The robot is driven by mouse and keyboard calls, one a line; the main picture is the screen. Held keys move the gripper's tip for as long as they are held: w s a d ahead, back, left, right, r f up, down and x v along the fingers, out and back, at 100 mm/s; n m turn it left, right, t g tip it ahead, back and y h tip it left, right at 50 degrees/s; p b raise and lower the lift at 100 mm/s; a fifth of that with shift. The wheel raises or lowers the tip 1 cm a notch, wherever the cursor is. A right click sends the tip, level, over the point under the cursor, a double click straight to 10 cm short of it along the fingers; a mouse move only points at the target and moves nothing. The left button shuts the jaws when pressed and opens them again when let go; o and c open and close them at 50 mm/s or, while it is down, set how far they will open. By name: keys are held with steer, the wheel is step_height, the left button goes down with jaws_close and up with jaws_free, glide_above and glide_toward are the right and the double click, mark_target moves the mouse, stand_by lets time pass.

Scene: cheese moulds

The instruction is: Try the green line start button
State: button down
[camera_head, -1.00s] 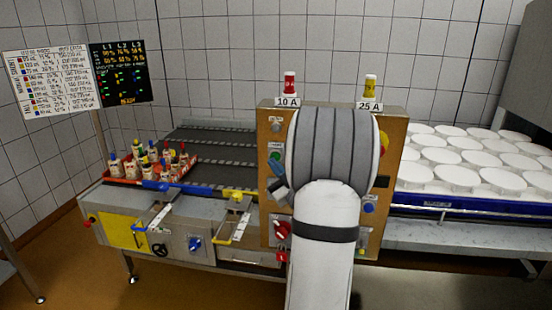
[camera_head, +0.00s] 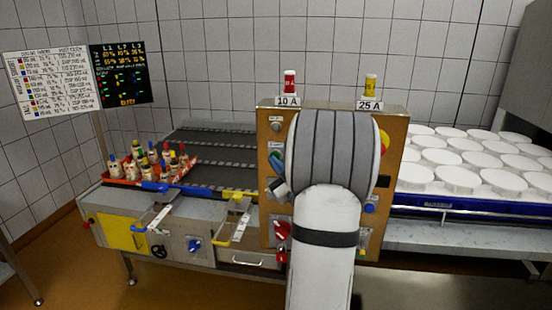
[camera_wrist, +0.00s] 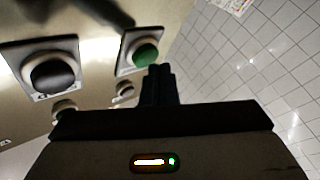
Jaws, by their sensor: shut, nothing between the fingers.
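The green start button (camera_wrist: 146,54) shows in the wrist view, a round green cap in a pale square frame on the control panel. My gripper (camera_wrist: 157,72) is shut and empty. Its fingertips are just below the green cap in that view; I cannot tell whether they touch it. In the head view, my arm covers the middle of the tan control panel (camera_head: 398,140), and my gripper (camera_head: 277,163) is at the panel's left side, hiding most of the green button.
A black round control (camera_wrist: 52,74) sits left of the green button in the wrist view. A red switch (camera_head: 281,232) is lower on the panel, and a blue button (camera_head: 370,208) is at right. Bottles in a red tray (camera_head: 120,182) stand left; white moulds (camera_head: 457,178) stand right.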

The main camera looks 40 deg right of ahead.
steer(key=shift+w+d+b, duration=0.3)
steer(key=shift+d, duration=0.05)
stand_by(0.4)
steer(key=shift+s+a, duration=0.1)
stand_by(0.3)
steer(key=shift+s+a+b, duration=0.5)
steer(key=shift+a+b, duration=0.1)
steer(key=shift+s+a, duration=0.1)
steer(key=shift+s+a+b, duration=1.15)
steer(key=shift+s+a, duration=0.4)
steer(key=shift+a, duration=0.25)
